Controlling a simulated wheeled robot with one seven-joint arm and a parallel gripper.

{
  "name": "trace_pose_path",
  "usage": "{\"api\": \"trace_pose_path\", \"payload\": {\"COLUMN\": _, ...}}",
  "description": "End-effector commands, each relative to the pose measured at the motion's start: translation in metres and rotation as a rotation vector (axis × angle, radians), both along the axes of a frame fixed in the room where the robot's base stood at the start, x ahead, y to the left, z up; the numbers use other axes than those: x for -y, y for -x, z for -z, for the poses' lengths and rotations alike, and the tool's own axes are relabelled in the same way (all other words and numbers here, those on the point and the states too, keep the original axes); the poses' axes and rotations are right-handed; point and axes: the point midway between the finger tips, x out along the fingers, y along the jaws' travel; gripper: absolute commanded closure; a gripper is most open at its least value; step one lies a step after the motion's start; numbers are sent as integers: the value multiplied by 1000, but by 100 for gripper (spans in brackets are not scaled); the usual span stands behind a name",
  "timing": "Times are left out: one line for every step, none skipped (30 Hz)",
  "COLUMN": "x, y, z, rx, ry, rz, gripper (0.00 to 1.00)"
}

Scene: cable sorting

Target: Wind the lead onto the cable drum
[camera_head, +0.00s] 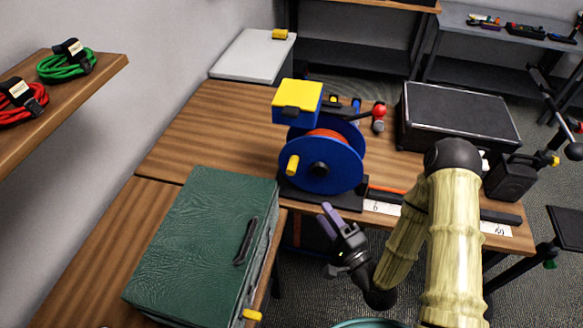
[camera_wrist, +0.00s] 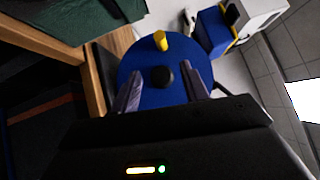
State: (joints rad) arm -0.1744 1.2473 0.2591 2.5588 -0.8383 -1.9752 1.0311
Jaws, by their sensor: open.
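The blue cable drum (camera_head: 343,172) stands upright on a dark base on the wooden table, with a black hub (camera_head: 319,169) and a yellow crank handle (camera_head: 292,165) at its left side. Some orange lead (camera_head: 326,134) shows between its flanges. An orange strand (camera_head: 386,190) lies to the right of the base. My gripper (camera_head: 328,210) is open and empty, in front of and below the drum. In the wrist view the drum's blue face (camera_wrist: 145,92) lies ahead, with the hub between my open fingers (camera_wrist: 162,68) and the yellow handle (camera_wrist: 161,40) beyond it.
A dark green case (camera_head: 195,245) fills the front left. A yellow and blue box (camera_head: 298,98) is behind the drum. A black case (camera_head: 458,115) and a black speaker-like box (camera_head: 510,177) stand at the right. Clear wood (camera_head: 215,130) lies left of the drum.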

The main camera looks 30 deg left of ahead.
Motion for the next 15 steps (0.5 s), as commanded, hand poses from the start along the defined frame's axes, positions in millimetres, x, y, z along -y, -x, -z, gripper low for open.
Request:
{"api": "trace_pose_path", "payload": {"x": -2, "y": -1, "z": 1, "rx": 3, "ry": 2, "rz": -2, "gripper": 55}}
{"api": "trace_pose_path", "payload": {"x": -3, "y": -2, "z": 1, "rx": 2, "ry": 2, "rz": -3, "gripper": 55}}
{"api": "trace_pose_path", "payload": {"x": -5, "y": -2, "z": 2, "rx": 4, "ry": 3, "rz": -5, "gripper": 55}}
{"api": "trace_pose_path", "payload": {"x": -6, "y": -3, "z": 2, "rx": 3, "ry": 4, "rz": -5, "gripper": 55}}
{"api": "trace_pose_path", "payload": {"x": -8, "y": -4, "z": 2, "rx": 4, "ry": 6, "rz": -5, "gripper": 55}}
{"api": "trace_pose_path", "payload": {"x": -10, "y": -6, "z": 2, "rx": 4, "ry": 6, "rz": -7, "gripper": 55}}
{"api": "trace_pose_path", "payload": {"x": -12, "y": -7, "z": 2, "rx": 5, "ry": 7, "rz": -6, "gripper": 55}}
{"api": "trace_pose_path", "payload": {"x": -15, "y": -8, "z": 2, "rx": 5, "ry": 5, "rz": -7, "gripper": 55}}
{"api": "trace_pose_path", "payload": {"x": -17, "y": -10, "z": 1, "rx": 6, "ry": 5, "rz": -5, "gripper": 55}}
{"api": "trace_pose_path", "payload": {"x": -20, "y": -11, "z": 1, "rx": 6, "ry": 4, "rz": -6, "gripper": 55}}
{"api": "trace_pose_path", "payload": {"x": -21, "y": -12, "z": 0, "rx": 7, "ry": 3, "rz": -5, "gripper": 55}}
{"api": "trace_pose_path", "payload": {"x": -25, "y": -14, "z": -2, "rx": 7, "ry": 0, "rz": -5, "gripper": 55}}
{"api": "trace_pose_path", "payload": {"x": -26, "y": -15, "z": -1, "rx": 8, "ry": -1, "rz": -2, "gripper": 55}}
{"api": "trace_pose_path", "payload": {"x": -26, "y": -17, "z": 0, "rx": 8, "ry": -1, "rz": -1, "gripper": 55}}
{"api": "trace_pose_path", "payload": {"x": -28, "y": -18, "z": 1, "rx": 7, "ry": -2, "rz": -2, "gripper": 55}}
